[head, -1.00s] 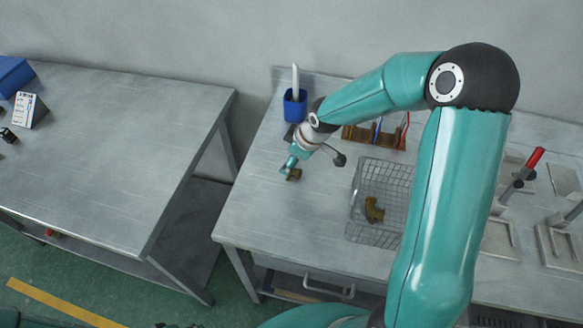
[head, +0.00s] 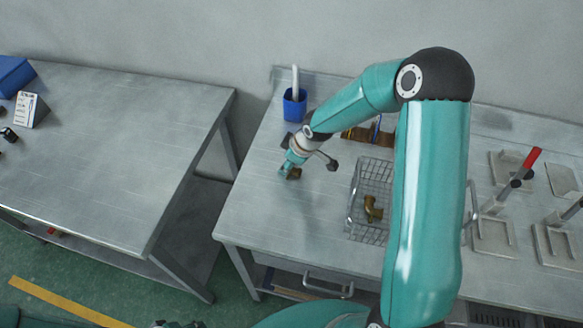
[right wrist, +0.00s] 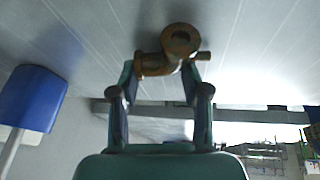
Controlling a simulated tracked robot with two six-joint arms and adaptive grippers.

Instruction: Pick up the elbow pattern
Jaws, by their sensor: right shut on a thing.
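The brown elbow pattern (head: 295,174) is at the left part of the right-hand bench, partly hidden by my right gripper (head: 288,172). In the right wrist view the elbow pattern (right wrist: 178,46), with its round open end, sits between the fingertips of my right gripper (right wrist: 166,72), which is shut on it. I cannot tell whether the pattern still touches the bench top. A second brown elbow-shaped piece (head: 372,209) lies in the wire basket (head: 357,222). My left gripper is not clearly seen.
A blue cup (head: 295,105) with a white tool stands behind my right gripper; a brown rack (head: 384,139) is partly hidden by my arm. Red-handled clamps (head: 524,168) stand at right. A gap separates the left table (head: 110,140).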

